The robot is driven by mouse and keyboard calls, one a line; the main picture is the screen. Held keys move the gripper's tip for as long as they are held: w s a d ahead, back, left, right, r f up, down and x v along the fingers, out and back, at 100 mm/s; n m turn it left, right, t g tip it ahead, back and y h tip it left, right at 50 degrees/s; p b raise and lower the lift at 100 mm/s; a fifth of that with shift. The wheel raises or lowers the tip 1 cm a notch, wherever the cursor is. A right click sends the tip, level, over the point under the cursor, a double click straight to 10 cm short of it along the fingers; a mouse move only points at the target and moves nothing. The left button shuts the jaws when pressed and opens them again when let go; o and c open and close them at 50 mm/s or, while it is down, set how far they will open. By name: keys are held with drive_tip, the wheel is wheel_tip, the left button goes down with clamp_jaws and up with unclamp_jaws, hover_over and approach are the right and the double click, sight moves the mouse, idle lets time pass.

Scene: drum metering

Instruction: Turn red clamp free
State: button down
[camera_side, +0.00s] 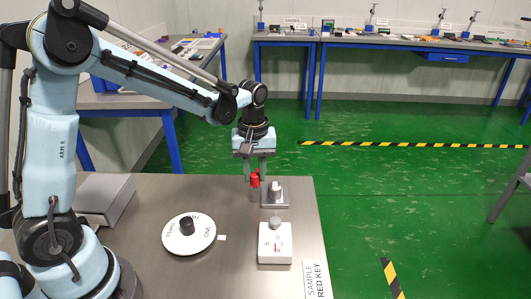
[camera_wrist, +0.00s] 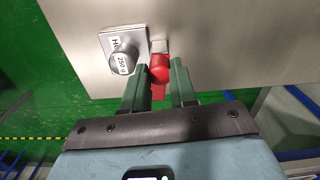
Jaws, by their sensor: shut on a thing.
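The red clamp (camera_side: 254,179) shows as a small red piece near the back right of the steel table, just left of a metal block. In the wrist view the red clamp (camera_wrist: 159,70) has a rounded red top and a red part running down between my fingers. My gripper (camera_side: 255,178) points down and is shut on the red clamp. In the wrist view my gripper's green fingers (camera_wrist: 160,84) stand on either side of it. A pale square piece (camera_wrist: 158,46) lies just beyond the red top. The clamp's lower part is partly hidden by the fingers.
A metal weight marked 250 g (camera_wrist: 121,57) stands on a square plate (camera_wrist: 108,38) close beside the clamp. A white box with a grey knob (camera_side: 275,246) and a round white dial with a black knob (camera_side: 203,241) stand nearer.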

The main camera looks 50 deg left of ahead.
sight(255, 174)
drive_tip(key=shift+n, duration=1)
drive_tip(key=c, duration=0.9)
unclamp_jaws()
wheel_tip(255, 174, up, 12)
